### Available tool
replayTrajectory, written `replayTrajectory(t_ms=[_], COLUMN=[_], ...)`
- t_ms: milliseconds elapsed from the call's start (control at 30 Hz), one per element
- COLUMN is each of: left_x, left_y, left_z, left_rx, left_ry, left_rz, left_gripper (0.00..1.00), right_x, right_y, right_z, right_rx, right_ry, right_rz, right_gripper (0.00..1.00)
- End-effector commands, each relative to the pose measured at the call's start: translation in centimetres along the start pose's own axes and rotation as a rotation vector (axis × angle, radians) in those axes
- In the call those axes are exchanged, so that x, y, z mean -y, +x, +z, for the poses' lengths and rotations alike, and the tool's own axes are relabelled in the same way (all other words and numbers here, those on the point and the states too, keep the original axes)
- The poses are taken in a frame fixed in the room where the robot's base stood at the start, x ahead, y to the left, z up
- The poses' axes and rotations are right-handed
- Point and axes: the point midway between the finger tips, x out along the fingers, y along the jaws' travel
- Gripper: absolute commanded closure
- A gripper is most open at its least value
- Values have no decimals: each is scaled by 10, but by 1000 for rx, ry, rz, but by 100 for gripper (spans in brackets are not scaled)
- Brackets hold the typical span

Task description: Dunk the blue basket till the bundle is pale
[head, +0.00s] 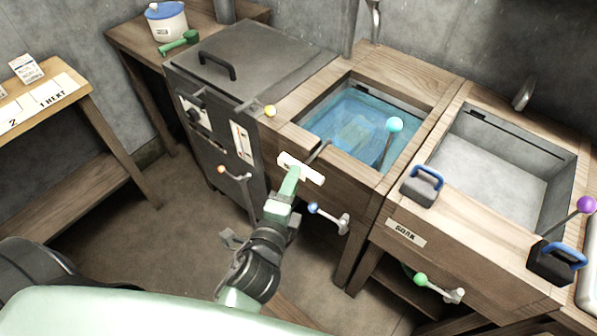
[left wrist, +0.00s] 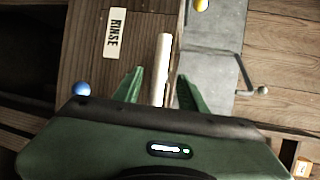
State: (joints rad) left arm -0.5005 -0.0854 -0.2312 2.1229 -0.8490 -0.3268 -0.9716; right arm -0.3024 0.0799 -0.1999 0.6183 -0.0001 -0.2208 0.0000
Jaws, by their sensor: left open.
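The wooden tank holds blue water (head: 340,118), and a faint, pale blue shape (head: 357,132) lies under its surface; I cannot tell basket from bundle there. A cyan ball on a rod (head: 394,125) rises out of the tank. A white bar (head: 312,175) is at the tank's front edge, with a dark rod running from it toward the water. My left gripper (head: 291,178) is at this bar. In the left wrist view the white bar (left wrist: 162,55) shows between the open fingers of the gripper (left wrist: 160,78). My right gripper is out of view.
A grey sink (head: 490,155) stands to the right, with blue-handled blocks (head: 423,188) on its edges. A dark lidded cabinet (head: 225,110) stands left of the tank. Levers with a blue knob (head: 313,208) and a green knob (head: 420,279) stick out in front. A RINSE label (left wrist: 115,32) shows on wood.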

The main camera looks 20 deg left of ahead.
Motion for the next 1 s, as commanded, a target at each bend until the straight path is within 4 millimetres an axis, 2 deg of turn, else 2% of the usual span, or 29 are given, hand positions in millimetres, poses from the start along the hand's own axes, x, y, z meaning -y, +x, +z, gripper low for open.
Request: replayTrajectory(t_ms=[200,333,500,700,733,867,1000], left_x=[2,1,0,0,0,0,0], left_y=[37,52,60,60,60,60,60], left_z=[1,0,1,1,1,1,1], left_rx=[0,-1,-1,-1,-1,-1,-1], left_ry=[2,1,1,0,0,0,0], left_rz=[-2,-1,0,0,0,0,1], left_gripper=[59,59,59,59,61,98,100], right_x=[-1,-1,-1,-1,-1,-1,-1], right_y=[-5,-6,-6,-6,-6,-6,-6], right_z=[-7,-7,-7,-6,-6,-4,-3], right_rx=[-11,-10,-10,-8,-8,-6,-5], right_ry=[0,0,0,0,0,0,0], right_rz=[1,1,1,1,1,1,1], right_gripper=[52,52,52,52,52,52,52])
